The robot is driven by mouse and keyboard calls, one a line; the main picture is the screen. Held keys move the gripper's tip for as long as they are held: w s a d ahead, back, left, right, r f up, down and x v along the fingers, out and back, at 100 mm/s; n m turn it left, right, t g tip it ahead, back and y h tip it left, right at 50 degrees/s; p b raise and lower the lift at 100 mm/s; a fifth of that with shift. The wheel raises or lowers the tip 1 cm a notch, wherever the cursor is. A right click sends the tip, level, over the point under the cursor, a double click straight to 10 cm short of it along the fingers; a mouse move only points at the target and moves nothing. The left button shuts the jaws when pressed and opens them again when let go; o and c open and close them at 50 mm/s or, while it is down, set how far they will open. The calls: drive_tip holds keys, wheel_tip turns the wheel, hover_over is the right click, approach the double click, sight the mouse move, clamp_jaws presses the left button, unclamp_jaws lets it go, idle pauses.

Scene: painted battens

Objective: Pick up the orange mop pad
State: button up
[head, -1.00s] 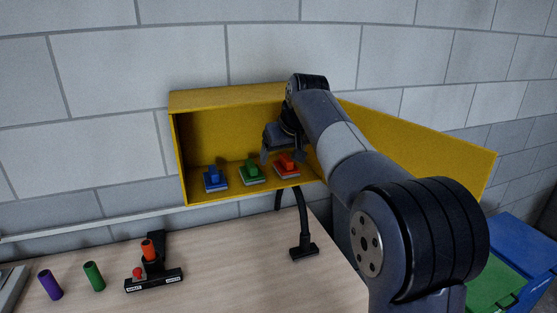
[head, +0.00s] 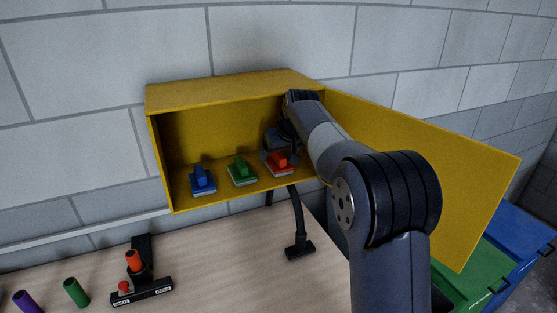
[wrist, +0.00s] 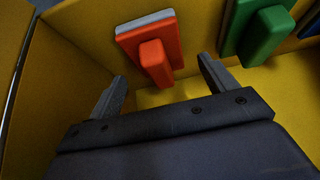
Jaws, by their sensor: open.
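The orange mop pad (head: 281,164) lies on the floor of the yellow cabinet, at the right end of a row of pads. In the wrist view the orange pad (wrist: 150,45) shows its upright handle block and a pale underside. My gripper (wrist: 162,80) is open and empty, its two fingers spread on either side of the handle's line, with the handle just beyond the fingertips. In the head view my gripper (head: 280,150) is inside the cabinet by the orange pad, partly hidden by my arm.
A green pad (head: 241,172) and a blue pad (head: 202,181) stand to the left in the cabinet (head: 225,88). Its door (head: 440,170) hangs open at right. Below is a table (head: 210,270) with a black stand (head: 142,290) and colored cylinders. Bins (head: 515,235) stand at right.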

drive_tip(key=shift+x, duration=0.9)
drive_tip(key=shift+c, duration=0.2)
drive_tip(key=c, duration=1)
drive_tip(key=shift+b, duration=0.3)
drive_tip(key=s+d+b, duration=0.2)
drive_tip(key=s, duration=0.3)
drive_tip(key=s+d+b, duration=0.2)
drive_tip(key=s, duration=0.4)
drive_tip(key=s+d+b, duration=0.2)
drive_tip(key=s+d, duration=0.1)
drive_tip(key=s, duration=0.2)
drive_tip(key=shift+s+r, duration=0.1)
drive_tip(key=shift+s, duration=0.25)
